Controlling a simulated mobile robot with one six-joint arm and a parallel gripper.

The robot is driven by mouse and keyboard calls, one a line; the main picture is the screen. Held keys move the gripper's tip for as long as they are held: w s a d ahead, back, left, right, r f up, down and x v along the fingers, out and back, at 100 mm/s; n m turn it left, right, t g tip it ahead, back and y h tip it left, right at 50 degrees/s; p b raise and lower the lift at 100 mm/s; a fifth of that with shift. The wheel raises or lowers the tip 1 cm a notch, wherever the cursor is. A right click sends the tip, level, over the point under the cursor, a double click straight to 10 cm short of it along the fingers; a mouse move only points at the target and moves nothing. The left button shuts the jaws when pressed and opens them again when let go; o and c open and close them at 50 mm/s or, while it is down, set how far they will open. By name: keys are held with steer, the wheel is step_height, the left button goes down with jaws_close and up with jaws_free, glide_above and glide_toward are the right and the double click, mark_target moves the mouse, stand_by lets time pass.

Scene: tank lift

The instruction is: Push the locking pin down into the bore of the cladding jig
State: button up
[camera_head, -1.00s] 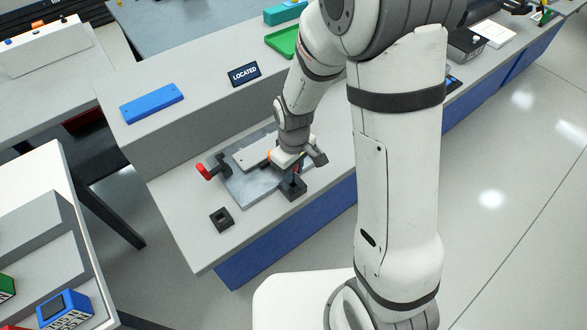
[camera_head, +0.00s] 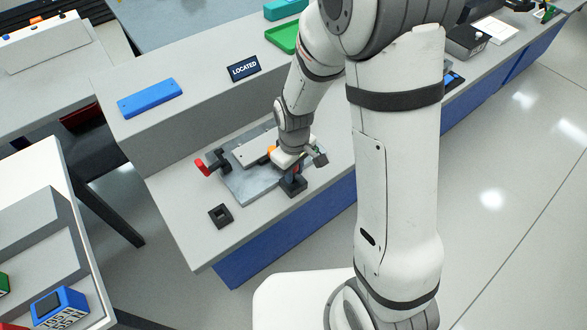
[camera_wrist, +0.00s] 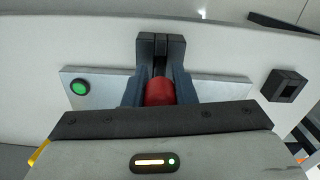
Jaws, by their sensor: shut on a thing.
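The cladding jig is a grey plate (camera_head: 238,190) on the bench, with a pale panel (camera_head: 248,152) lying on it. A dark block (camera_head: 292,187) stands at its near right edge. My gripper (camera_wrist: 160,88) is shut on the red locking pin (camera_wrist: 159,93). In the head view a little red of the pin (camera_head: 296,170) shows just above the dark block. The bore and the pin's lower end are hidden, so I cannot tell how deep the pin sits. In the wrist view a dark slotted part (camera_wrist: 160,45) lies just beyond the fingertips.
A red-handled clamp (camera_head: 203,168) is at the jig's left side. A square black holder (camera_head: 220,216) stands apart on the bench, empty. A green button (camera_wrist: 80,87) shows in the wrist view. A blue bar (camera_head: 150,98) and a LOCATED sign (camera_head: 244,68) are on the raised shelf.

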steer(key=shift+f+b, duration=0.8)
steer(key=shift+f, duration=0.2)
steer(key=o, duration=1.5)
steer(key=shift+o, duration=0.2)
steer(key=shift+r, duration=0.1)
steer(key=shift+r+p, duration=2.9)
steer(key=shift+r, duration=1.05)
